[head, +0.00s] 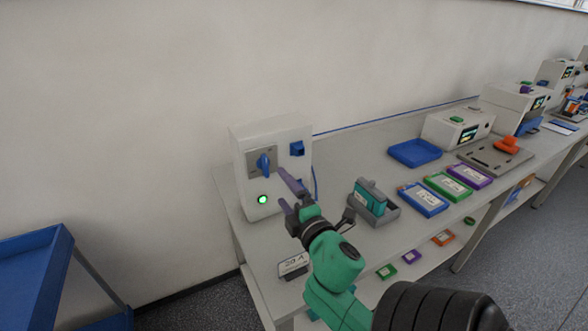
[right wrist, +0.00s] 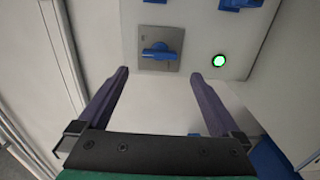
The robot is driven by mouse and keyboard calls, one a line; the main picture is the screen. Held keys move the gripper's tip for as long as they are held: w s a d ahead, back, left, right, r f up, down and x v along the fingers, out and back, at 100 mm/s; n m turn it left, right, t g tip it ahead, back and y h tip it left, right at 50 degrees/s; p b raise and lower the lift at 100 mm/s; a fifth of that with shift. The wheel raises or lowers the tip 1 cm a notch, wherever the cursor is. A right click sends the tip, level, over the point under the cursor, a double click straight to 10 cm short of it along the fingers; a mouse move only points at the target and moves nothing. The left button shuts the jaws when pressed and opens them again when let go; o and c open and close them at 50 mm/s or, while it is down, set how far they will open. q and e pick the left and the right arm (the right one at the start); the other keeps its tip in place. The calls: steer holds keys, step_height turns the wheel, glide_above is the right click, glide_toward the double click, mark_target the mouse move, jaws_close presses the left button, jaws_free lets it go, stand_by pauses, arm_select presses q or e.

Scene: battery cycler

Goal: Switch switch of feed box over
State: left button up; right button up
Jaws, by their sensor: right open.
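The feed box (head: 274,166) is a white box at the left end of the bench, against the wall. Its blue rotary switch (head: 263,163) sits on a grey plate, and a green lamp (head: 263,199) glows below it. In the right wrist view the switch (right wrist: 158,52) is just beyond the fingertips, about midway between them, and the lit lamp (right wrist: 219,60) is to its right. My right gripper (head: 284,190) is open and empty in front of the box, apart from the switch. My left gripper is not in view.
A blue connector (head: 297,148) is on the box, right of the switch. A grey holder with a teal block (head: 370,197), a blue tray (head: 414,152) and several coloured cases stand right on the bench. A label stand (head: 293,265) is at the front edge. A blue cart (head: 35,270) is left.

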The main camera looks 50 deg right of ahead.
arm_select(q)
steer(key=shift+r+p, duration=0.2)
steer(key=shift+p, duration=0.4)
arm_select(e)
steer(key=v, duration=0.5)
steer(key=shift+s+a, duration=0.15)
steer(key=shift+f, duration=0.1)
